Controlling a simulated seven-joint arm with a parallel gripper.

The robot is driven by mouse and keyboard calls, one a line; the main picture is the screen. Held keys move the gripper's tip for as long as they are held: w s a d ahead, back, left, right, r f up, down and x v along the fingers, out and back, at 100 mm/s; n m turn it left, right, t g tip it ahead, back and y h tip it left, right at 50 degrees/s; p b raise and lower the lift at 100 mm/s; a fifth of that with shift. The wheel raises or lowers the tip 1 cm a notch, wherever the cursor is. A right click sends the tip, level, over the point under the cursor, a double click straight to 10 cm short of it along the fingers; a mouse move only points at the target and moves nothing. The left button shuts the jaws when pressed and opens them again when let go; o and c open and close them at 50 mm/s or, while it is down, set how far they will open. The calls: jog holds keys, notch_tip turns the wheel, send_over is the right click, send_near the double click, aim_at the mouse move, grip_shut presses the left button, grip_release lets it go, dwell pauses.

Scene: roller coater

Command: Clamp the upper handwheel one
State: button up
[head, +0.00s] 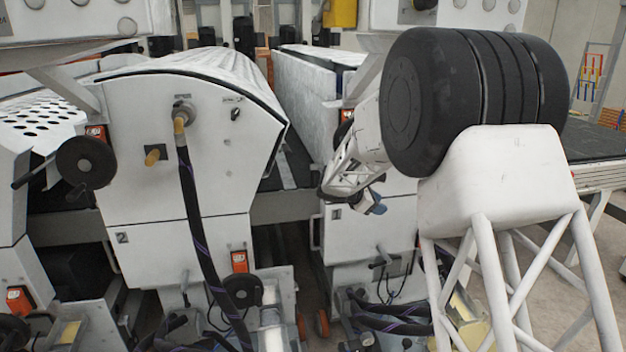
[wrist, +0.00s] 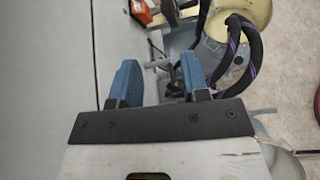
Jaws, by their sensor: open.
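My gripper (head: 372,203) is in front of the white machine unit marked 1 (head: 350,235). Its two blue fingers are apart and empty in the wrist view (wrist: 160,82). The upper handwheel of this unit is mostly hidden behind my arm in the head view. A dark edge (head: 343,132) that may be part of it shows below a small orange-red counter (head: 347,114), above and left of my gripper. In the wrist view an orange counter (wrist: 141,12) shows at the top, with a dark, cut-off part beside it that I cannot identify surely.
The unit marked 2 (head: 165,225) stands at left, with an upper black handwheel (head: 86,162) and a lower one (head: 243,290). Dark hoses (wrist: 240,45) hang beyond my fingers, right of the white panel (wrist: 50,80). A gap separates the two units.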

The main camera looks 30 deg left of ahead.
jog(key=a+f+n+t, duration=0.3)
jog(key=a+n, duration=0.1)
jog(key=a, duration=0.9)
jog(key=n+t+y, duration=0.4)
jog(key=n+t, duration=0.1)
jog(key=n, duration=0.1)
send_near(313, 178)
jog(key=shift+w+f, duration=0.25)
jog(key=shift+w, duration=0.9)
jog(key=shift+w+d, duration=0.25)
jog(key=shift+w, duration=1.05)
jog(key=shift+w+d, duration=0.3)
jog(key=shift+w, duration=0.95)
jog(key=shift+w+d, duration=0.25)
jog(key=shift+w, duration=1.05)
grip_shut()
